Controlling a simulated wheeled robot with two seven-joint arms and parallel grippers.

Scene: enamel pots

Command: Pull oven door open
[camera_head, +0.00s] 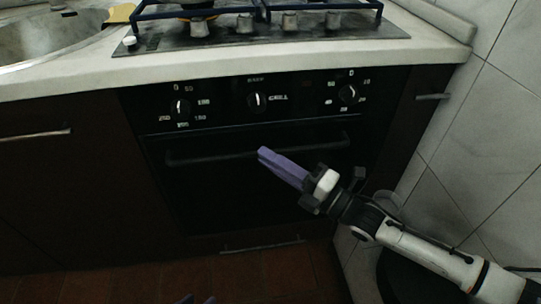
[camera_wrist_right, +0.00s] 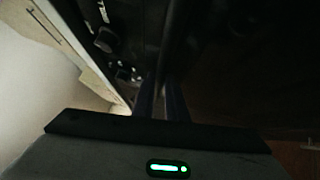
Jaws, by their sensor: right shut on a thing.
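The black oven door (camera_head: 215,195) sits below the knob panel and looks shut, in the dark. Its long dark handle (camera_head: 215,158) runs across the door's top; in the right wrist view the handle (camera_wrist_right: 176,45) is a dark bar running away from the fingers. My right gripper (camera_head: 265,154) reaches in from the right, its purple fingers shut on the handle near its middle. The fingers also show in the right wrist view (camera_wrist_right: 162,100), though the contact is too dark to see clearly.
The oven panel has knobs (camera_head: 257,101). Above are the worktop (camera_head: 90,78), a gas hob (camera_head: 270,38) and a sink (camera_head: 45,35). Dark cabinets (camera_head: 60,180) flank the oven on the left. A tiled wall (camera_head: 470,130) bounds the right. The floor (camera_head: 130,285) before the oven looks clear.

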